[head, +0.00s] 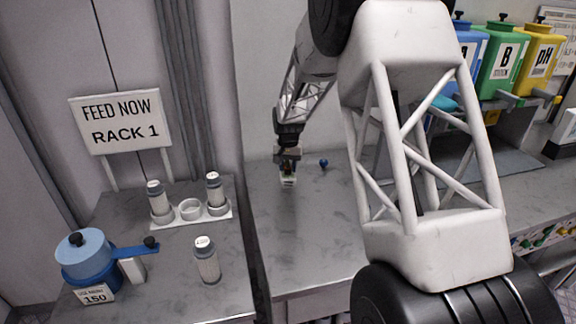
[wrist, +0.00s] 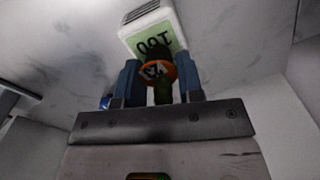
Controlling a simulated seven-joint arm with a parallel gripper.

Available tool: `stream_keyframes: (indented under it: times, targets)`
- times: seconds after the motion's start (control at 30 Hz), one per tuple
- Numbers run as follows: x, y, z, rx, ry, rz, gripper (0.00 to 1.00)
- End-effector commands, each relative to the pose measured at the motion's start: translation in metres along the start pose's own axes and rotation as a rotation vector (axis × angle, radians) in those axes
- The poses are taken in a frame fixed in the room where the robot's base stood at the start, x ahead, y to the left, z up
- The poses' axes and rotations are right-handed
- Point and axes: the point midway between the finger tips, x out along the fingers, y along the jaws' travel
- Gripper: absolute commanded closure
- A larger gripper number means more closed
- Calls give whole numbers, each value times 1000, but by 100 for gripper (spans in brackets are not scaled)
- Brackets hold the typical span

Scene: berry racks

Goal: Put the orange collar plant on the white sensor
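The orange collar plant (wrist: 158,70) shows in the wrist view as a dark plant with an orange collar bearing a dark-on-white mark. The collar fills the gap between the two blue-grey fingers of my gripper (wrist: 160,82), which appears shut on it. The white sensor (wrist: 144,13) lies just beyond the plant, its green display reading 100 upside down. In the head view my gripper (head: 287,158) points down right over the small white sensor (head: 289,182) on the grey counter. The plant is mostly hidden there; I cannot tell whether it touches the sensor.
A small blue ball (head: 323,162) lies just right of the gripper. At left are a white rack (head: 190,221) with two capped vials, a loose vial (head: 207,262), a blue pot (head: 85,262) and a RACK 1 sign (head: 121,122). Coloured bins (head: 503,62) stand at right.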

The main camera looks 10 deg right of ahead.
Motion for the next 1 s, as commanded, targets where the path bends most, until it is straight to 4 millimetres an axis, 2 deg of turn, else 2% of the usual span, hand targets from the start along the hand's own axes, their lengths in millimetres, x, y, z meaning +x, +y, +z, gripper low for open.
stream_keyframes:
  times: [0.03,0.13,0.17,0.47,0.63,0.87,1.0]
  targets:
    - [0,0,0,0,0,0,58]
    - [0,0,0,0,0,0,42]
    - [0,0,0,0,0,0,41]
    - [-1,0,0,0,1,0,41]
    - [-8,0,0,0,2,-1,41]
    - [-32,0,0,0,2,-1,41]
    - [-54,0,0,0,2,-1,41]
